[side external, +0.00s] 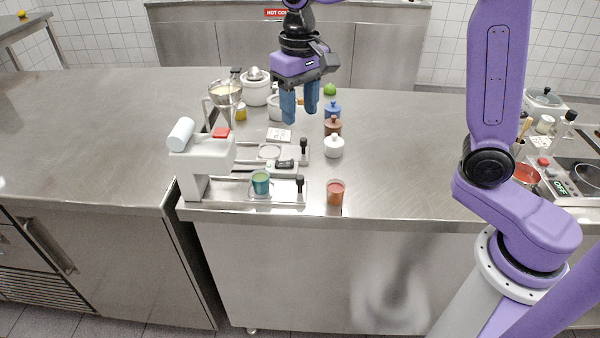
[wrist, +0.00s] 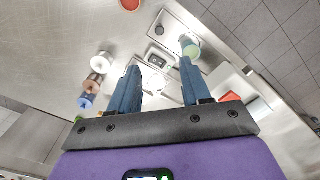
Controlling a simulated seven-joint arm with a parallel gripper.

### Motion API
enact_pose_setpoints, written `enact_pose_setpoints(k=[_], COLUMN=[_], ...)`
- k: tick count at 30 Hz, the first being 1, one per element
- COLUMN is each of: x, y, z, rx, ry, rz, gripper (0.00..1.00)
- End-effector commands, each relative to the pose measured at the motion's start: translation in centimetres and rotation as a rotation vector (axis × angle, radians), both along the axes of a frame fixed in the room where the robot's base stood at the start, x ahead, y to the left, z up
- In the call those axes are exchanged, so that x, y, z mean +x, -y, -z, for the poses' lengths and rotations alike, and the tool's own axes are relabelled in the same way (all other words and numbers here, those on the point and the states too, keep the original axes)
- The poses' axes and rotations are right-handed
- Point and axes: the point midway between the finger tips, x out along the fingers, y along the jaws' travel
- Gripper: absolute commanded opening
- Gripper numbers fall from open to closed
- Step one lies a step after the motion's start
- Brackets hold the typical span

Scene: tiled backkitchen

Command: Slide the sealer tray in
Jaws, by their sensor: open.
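The white sealer (side external: 200,150) stands at the left end of the counter. Its near tray (side external: 279,195) extends out to the right of the sealer head, with a black knob (side external: 300,184) at its right end. A green cup (side external: 260,183) sits upright in this tray; the cup also shows in the wrist view (wrist: 190,46). Behind lies a second tray part with an empty round opening (side external: 270,153) and another black knob (side external: 303,146). My gripper (side external: 300,114) is open and empty, above and behind the trays, fingers pointing down, touching nothing.
A red-orange cup (side external: 335,193) stands right of the near tray at the front edge. A metal funnel stand (side external: 226,95) is back left. The counter's right middle is clear.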

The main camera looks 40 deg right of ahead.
Motion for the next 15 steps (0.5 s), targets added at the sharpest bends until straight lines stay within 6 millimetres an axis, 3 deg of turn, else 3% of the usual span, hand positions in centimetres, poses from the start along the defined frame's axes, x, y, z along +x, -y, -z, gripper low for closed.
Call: enact_pose_setpoints(k=[5,15], x=[-0.1,-0.2], y=[0.1,0.1], z=[2.1,8.5], rx=[-0.003,-0.003], ry=[-0.005,-0.006], rz=[-0.001,-0.001], gripper=[0.48,0.48])
